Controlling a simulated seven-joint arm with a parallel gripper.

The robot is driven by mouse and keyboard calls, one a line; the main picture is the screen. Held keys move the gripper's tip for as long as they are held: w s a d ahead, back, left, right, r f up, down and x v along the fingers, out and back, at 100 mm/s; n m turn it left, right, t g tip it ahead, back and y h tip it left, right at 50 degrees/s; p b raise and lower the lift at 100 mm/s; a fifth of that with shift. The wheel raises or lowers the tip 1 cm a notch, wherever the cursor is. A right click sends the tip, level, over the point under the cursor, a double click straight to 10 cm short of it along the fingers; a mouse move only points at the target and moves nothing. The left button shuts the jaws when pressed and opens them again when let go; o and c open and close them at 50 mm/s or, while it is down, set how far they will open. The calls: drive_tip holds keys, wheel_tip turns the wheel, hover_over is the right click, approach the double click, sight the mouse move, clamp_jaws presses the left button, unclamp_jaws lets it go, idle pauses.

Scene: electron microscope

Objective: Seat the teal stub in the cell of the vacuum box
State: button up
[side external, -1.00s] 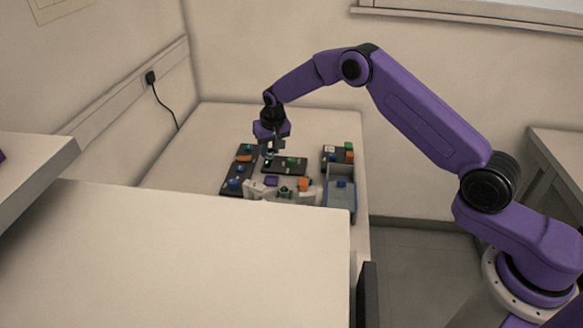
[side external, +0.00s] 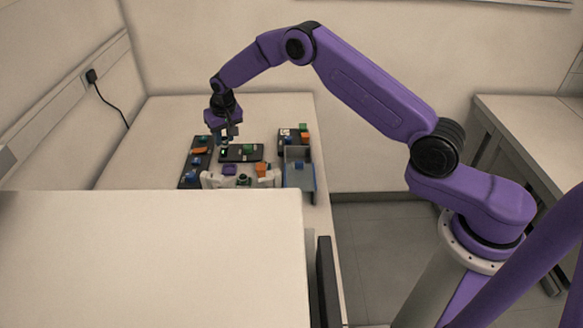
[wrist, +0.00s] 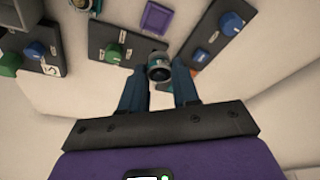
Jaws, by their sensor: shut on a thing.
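My gripper (side external: 227,139) is shut on the teal stub (wrist: 159,67), a small round piece with a dark grey top and a teal rim between the two fingertips in the wrist view. The gripper points down above the left end of a black plate (side external: 236,158) in the side view. The gap beneath the stub is too small to judge. That plate carries a green piece (wrist: 114,53) and pale labels. A grey-blue open-topped box (side external: 308,182) stands to the right with a blue piece inside. I cannot tell which holder is the vacuum box; its cell is not clearly visible.
A long dark plate (side external: 188,180) with blue and orange pieces lies left. A dark block (side external: 286,134) with green and orange pieces stands at the back right. A purple square (side external: 229,169) and white fixture (side external: 211,180) are in front. The table behind is clear.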

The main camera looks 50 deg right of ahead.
drive_tip(key=s+d+f, duration=0.2)
drive_tip(key=s+d, duration=1.3)
drive_tip(key=d, duration=0.1)
drive_tip(key=shift+s+f, duration=0.1)
drive_tip(key=shift+f, duration=3.2)
drive_tip(key=shift+f, duration=0.45)
drive_tip(key=o, duration=1.1)
drive_tip(key=shift+d, duration=0.15)
